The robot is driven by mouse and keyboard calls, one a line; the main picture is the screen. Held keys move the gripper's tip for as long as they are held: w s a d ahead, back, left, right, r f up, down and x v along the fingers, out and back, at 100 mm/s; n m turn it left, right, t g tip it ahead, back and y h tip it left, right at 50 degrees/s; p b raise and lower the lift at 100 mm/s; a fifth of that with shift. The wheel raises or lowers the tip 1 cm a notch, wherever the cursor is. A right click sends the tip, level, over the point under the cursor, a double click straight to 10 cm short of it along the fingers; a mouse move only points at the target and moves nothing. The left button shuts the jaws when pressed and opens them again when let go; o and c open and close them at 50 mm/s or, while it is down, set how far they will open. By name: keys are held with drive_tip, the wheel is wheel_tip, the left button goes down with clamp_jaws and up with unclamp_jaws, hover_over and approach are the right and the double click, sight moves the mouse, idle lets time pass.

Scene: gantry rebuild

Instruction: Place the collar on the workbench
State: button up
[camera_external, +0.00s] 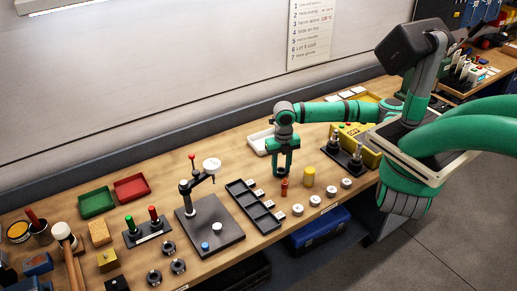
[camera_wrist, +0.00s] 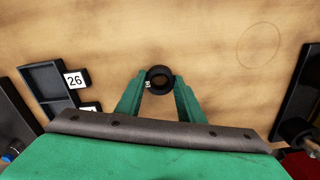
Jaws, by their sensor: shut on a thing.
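The collar (camera_wrist: 160,77) is a dark, thick ring with a round hole, seen from above in the wrist view. My gripper (camera_wrist: 160,84) is shut on it, with one green finger against each side. A small white mark shows by its left edge.
A dark compartment tray (camera_external: 252,206) lies left of my gripper. A red-orange cylinder (camera_external: 284,187) and a yellow cylinder (camera_external: 309,177) stand close by. A black stand (camera_external: 345,160) is to the right. A faint circle (camera_wrist: 258,45) marks bare wood.

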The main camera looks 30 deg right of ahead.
drive_tip(key=shift+f, duration=0.15)
drive_tip(key=o, duration=1.3)
wheel_tip(320, 180, up, 12)
drive_tip(key=shift+r, duration=0.2)
